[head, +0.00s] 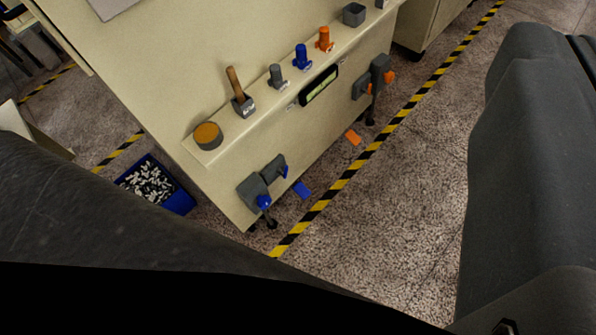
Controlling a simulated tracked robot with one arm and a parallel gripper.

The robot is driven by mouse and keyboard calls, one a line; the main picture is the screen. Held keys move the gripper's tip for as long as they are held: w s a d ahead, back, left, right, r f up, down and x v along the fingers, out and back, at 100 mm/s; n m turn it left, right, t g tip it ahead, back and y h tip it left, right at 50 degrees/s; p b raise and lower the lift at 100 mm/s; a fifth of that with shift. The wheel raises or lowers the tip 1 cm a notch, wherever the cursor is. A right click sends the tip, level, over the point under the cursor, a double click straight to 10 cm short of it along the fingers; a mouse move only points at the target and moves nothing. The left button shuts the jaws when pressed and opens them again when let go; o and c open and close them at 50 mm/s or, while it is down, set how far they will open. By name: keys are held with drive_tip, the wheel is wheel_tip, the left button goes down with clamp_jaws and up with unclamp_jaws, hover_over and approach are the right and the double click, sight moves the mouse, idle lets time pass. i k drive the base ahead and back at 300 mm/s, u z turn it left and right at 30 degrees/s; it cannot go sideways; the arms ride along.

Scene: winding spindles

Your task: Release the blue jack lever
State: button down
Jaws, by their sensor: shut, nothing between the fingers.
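A dark grey jack unit (254,190) is mounted low on the front of the cream workbench, near its lower left corner. It carries blue parts: a blue piece (264,202) at its lower front and another blue piece (284,171) at its right side. Which of these is the lever, and its exact angle, is too small to tell. A flat blue tab (302,190) shows just right of the jack, low near the floor. My gripper is not in view; only dark parts of my own body show at the left and right edges.
The workbench (130,60) holds a mallet (241,95), a blue spindle (302,57), an orange spindle (325,39) and a brown-topped round block (208,134). A similar jack with orange parts (376,82) sits farther right. A blue bin (177,199) stands left. Speckled floor (410,190) is clear beyond the striped line.

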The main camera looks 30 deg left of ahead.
sight(286, 172)
drive_tip(key=z, duration=1.95)
drive_tip(key=k, duration=0.9)
drive_tip(key=u, duration=1.55)
drive_tip(key=i, duration=1)
drive_tip(key=z, duration=0.1)
